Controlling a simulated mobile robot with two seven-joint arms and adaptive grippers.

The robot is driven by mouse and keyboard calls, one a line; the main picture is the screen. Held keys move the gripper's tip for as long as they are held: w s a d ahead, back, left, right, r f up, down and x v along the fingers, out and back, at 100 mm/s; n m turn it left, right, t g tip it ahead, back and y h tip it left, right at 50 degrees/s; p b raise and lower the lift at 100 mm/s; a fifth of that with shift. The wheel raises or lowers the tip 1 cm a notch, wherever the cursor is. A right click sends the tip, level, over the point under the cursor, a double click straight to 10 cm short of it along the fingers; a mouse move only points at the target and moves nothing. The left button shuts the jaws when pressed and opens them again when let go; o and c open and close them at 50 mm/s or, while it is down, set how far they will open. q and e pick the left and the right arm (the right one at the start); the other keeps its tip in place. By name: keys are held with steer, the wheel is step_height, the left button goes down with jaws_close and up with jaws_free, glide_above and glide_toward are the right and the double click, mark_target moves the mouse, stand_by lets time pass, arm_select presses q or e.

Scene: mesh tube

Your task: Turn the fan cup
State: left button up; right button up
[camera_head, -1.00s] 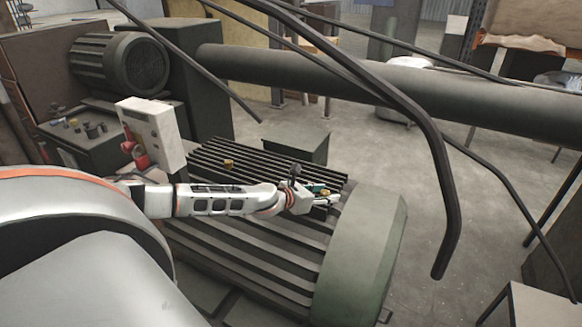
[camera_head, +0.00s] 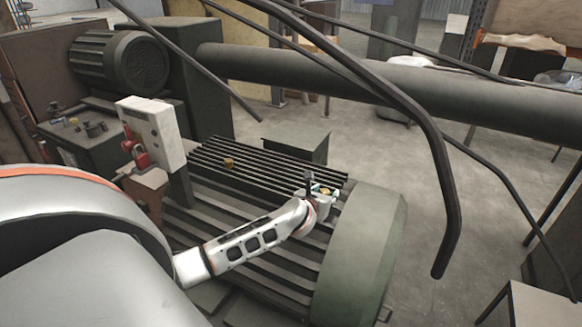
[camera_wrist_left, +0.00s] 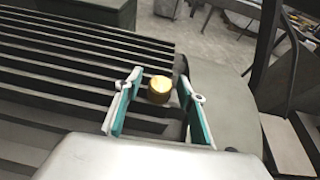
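A small brass-coloured cup (camera_wrist_left: 160,92) stands upright on the dark ribbed surface of the large motor (camera_head: 262,255). In the left wrist view it lies between the two fingertips, with a gap on both sides. My left gripper (camera_head: 322,190) is open around the cup, its teal-lined fingers (camera_wrist_left: 158,90) spread wide and apparently not touching it. In the head view the cup (camera_head: 326,190) is partly hidden by the gripper. A second small brass-coloured piece (camera_head: 228,163) stands farther back on the ribs. My right gripper is not in view.
A grey control box (camera_head: 152,130) with red parts stands left of the ribs. Thick dark bent bars (camera_head: 440,170) and a wide pipe (camera_head: 480,98) cross the scene. The motor's rounded green end (camera_head: 365,255) is to the right. Open floor lies beyond it.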

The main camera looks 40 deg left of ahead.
arm_select(q)
steer(key=shift+d+n+g+y, duration=0.15)
steer(key=shift+n+g+y, duration=0.25)
steer(key=shift+n+y, duration=0.75)
steer(key=v, duration=0.7)
steer(key=a+r+m+t+h+b, duration=0.2)
steer(key=a+r+t+h+b, duration=0.1)
steer(key=a+b, duration=0.3)
steer(key=a+r+m+t+h+b, duration=0.3)
steer(key=a+t+h+b, duration=0.1)
steer(key=a+b, duration=0.3)
steer(key=shift+t, duration=0.8)
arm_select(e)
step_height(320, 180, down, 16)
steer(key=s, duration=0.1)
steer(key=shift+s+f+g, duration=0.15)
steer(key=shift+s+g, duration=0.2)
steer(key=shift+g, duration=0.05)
arm_select(q)
steer(key=shift+w+m, duration=0.1)
steer(key=shift+m, duration=0.15)
steer(key=shift+d, duration=0.1)
